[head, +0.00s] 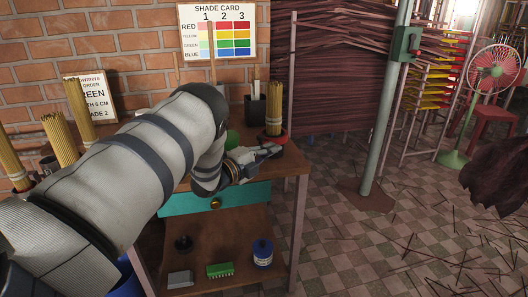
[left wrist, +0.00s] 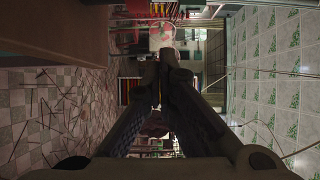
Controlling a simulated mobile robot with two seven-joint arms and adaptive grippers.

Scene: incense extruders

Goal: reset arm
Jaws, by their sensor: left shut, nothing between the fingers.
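My left arm (head: 130,165) comes in from the left and reaches over the wooden workbench (head: 236,225). My left gripper (head: 268,151) is at the right end of the bench top, beside a bundle of sticks (head: 274,122) standing in a reddish holder. The gripper is shut and empty. In the left wrist view its fingers (left wrist: 168,62) meet at the tips, with nothing between them. I cannot tell whether the gripper touches the holder. My right gripper is in neither view.
A teal drawer (head: 185,202) is under the bench top. The lower shelf holds a green brush (head: 220,269) and a blue jar (head: 262,253). A shade card (head: 217,30) is on the brick wall. A green pole (head: 385,110) stands right of the bench. Sticks litter the tiled floor.

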